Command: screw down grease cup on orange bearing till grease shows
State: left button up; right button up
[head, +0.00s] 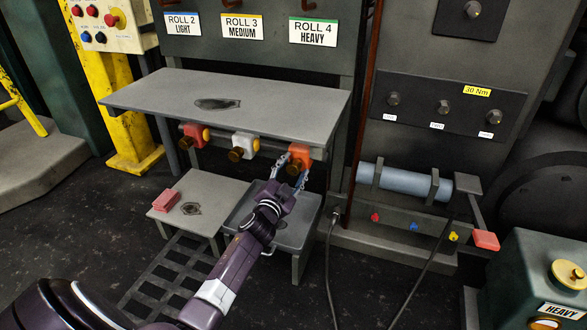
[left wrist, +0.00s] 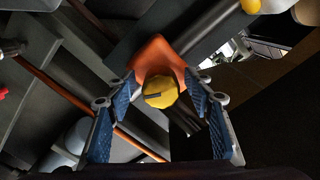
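The orange bearing (head: 300,152) is the rightmost of three bearings under the front edge of the grey bench. Its brass grease cup (head: 292,168) faces me. My left gripper (head: 287,172) is at this cup, its fingers around it. In the left wrist view the yellow, round cup (left wrist: 160,92) lies centred between the blue-padded fingers of my left gripper (left wrist: 161,85), with the orange bearing (left wrist: 155,56) behind it. A gap shows on each side, so the gripper is open. No grease can be made out. My right gripper is not in view.
A red bearing (head: 191,136) and a white bearing (head: 243,144) sit left of the orange one. The grey bench (head: 270,99) overhangs them. A low tray (head: 293,233) lies below my left arm. A pink block (head: 165,201) rests on a low stand (head: 209,190).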

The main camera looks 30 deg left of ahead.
pick_arm(q)
jog(key=shift+s, duration=0.15)
jog(key=v, duration=1.1)
jog(key=shift+s, duration=0.35)
jog(key=shift+d, duration=0.15)
